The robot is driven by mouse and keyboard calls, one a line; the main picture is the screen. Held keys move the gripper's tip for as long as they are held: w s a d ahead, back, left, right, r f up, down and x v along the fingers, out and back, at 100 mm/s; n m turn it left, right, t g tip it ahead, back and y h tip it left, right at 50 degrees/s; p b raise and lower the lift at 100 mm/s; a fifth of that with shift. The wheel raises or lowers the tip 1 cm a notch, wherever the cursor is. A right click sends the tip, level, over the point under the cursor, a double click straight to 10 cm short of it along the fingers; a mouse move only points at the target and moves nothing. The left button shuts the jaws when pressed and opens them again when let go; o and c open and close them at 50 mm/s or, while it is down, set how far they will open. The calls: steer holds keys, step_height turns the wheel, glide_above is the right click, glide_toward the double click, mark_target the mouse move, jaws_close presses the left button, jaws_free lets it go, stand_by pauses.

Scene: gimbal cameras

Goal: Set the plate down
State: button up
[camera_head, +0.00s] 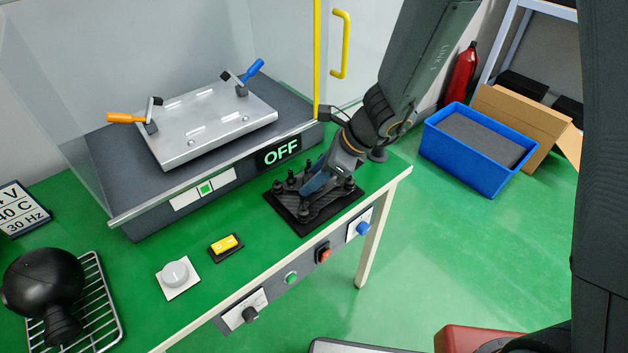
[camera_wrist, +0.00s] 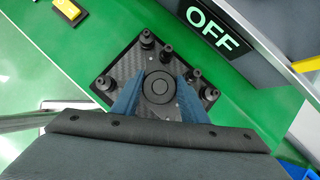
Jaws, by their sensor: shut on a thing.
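A dark carbon-textured plate (camera_head: 304,214) with several black knobbed posts is at the front right of the green bench, on or just above a black square pad. I cannot tell whether it touches the pad. My gripper (camera_head: 318,184) reaches down onto it from the upper right, shut on its middle. In the wrist view, the plate (camera_wrist: 117,72) lies under my gripper (camera_wrist: 157,95), whose two blue fingers stand either side of a round central hub (camera_wrist: 157,86). The lower part of the plate is hidden by my gripper there.
A machine with a silver plate (camera_head: 205,120) and an "OFF" display (camera_head: 279,151) stands behind. A yellow switch (camera_head: 226,245), a white knob (camera_head: 176,274) and a wire rack (camera_head: 100,300) are to the left. The bench edge is close in front. A blue crate (camera_head: 470,150) stands at right.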

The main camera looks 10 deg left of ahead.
steer(key=shift+f, duration=0.4)
steer(key=shift+f, duration=0.1)
steer(key=o, duration=1.2)
steer(key=shift+d+r, duration=0.2)
steer(key=shift+r, duration=0.2)
steer(key=w+v, duration=0.1)
steer(key=v, duration=1)
steer(key=s+d+n+h, duration=0.2)
steer(key=s+d+n, duration=0.1)
steer(key=d+n, duration=0.3)
steer(key=s+d+n+h, duration=0.2)
steer(key=s+d+n, duration=0.1)
steer(key=d+n, duration=0.4)
steer(key=s+d+n+h, duration=0.2)
steer(key=d+n, duration=0.4)
steer(key=d, duration=0.3)
steer(key=shift+s+d+f+n+h+p, duration=0.1)
steer(key=shift+s+f+n+h+p, duration=0.05)
steer(key=shift+s, duration=0.25)
steer(key=shift+s+d+f+n+h+p, duration=0.1)
steer(key=shift+s+f+n+h+p, duration=0.05)
steer(key=shift+s, duration=0.3)
